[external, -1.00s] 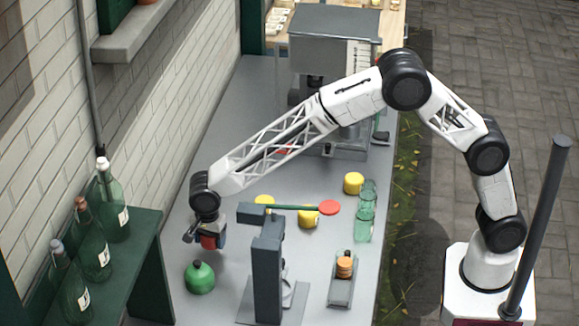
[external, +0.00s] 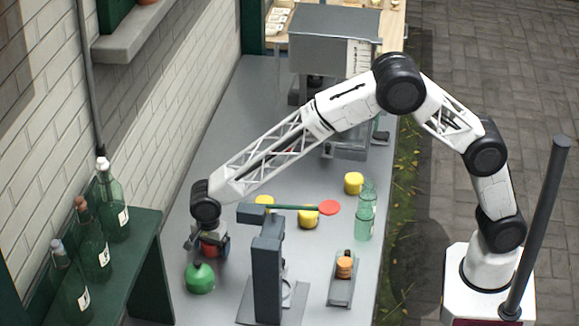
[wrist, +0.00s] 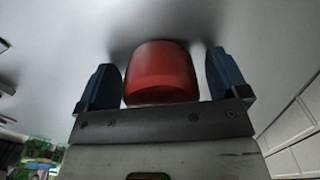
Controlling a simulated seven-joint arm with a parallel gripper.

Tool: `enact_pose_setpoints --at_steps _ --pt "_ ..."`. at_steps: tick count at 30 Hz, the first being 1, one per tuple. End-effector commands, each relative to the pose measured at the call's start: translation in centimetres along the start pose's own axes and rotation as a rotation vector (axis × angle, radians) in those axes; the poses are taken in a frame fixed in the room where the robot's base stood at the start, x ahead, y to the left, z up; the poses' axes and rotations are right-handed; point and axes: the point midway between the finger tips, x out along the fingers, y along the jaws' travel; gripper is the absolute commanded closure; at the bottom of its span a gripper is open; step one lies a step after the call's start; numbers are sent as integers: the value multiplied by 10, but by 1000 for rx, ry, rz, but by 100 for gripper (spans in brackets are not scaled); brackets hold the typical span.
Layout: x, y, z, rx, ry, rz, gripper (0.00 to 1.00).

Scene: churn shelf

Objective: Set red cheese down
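The red cheese (wrist: 161,72) sits between the two blue fingers of my gripper (wrist: 163,85) in the wrist view. A narrow gap shows between the cheese and the right finger; the left finger is very close to its side. My gripper (external: 208,246) is low over the grey counter at the left, pointing down. The red cheese also shows there (external: 209,251), partly hidden by the gripper and by the green round flask in front of it. The cheese appears to rest on the counter, with a dark shadow around it in the wrist view.
The green round flask (external: 200,279) stands just in front of the gripper. A dark stand (external: 267,275) with an arm rises to the right. Yellow cheeses (external: 354,183) and a green bottle (external: 365,215) stand farther right. A shelf with bottles (external: 97,250) is at left.

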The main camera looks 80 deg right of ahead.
Motion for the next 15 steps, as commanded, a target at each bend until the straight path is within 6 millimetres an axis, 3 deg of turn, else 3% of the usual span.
enact_pose_setpoints --at_steps 8,15 --pt "-1 0 0 0 0 0 7" --pt "-15 0 0 0 0 -1 7"
